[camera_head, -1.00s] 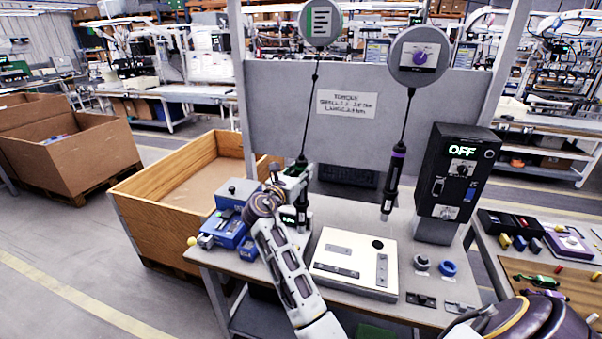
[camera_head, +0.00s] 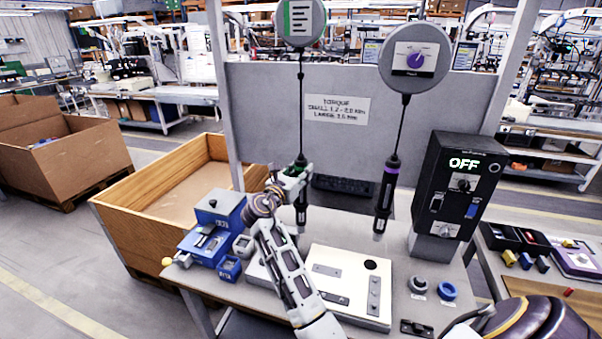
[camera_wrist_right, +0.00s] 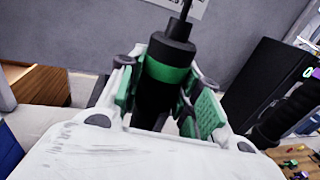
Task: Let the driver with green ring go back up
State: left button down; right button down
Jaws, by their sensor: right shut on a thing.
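The driver with the green ring (camera_head: 301,214) hangs upright on a dark cord below the reel with the green-marked face (camera_head: 301,22). My right gripper (camera_head: 295,174) is shut around its upper body, and the lower end hangs clear above the bench. In the right wrist view the green ring (camera_wrist_right: 168,72) shows between the fingers of my right gripper (camera_wrist_right: 165,95), with the black cap and cord above it. The lower part of the driver is hidden there. My left gripper is not in view.
A second driver with a purple ring (camera_head: 386,197) hangs to the right under its reel (camera_head: 415,58). A black control box (camera_head: 455,195) reads OFF. A white plate (camera_head: 345,262), a blue fixture (camera_head: 214,238) and a blue ring (camera_head: 447,290) are on the bench.

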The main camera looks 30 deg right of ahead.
aim_at(300, 160)
dwell(0.4)
jog(key=shift+r, duration=0.2)
jog(key=shift+r+p, duration=0.35)
jog(key=shift+r, duration=1.75)
jog(key=c, duration=0.9)
grip_release()
jog(key=o, duration=0.9)
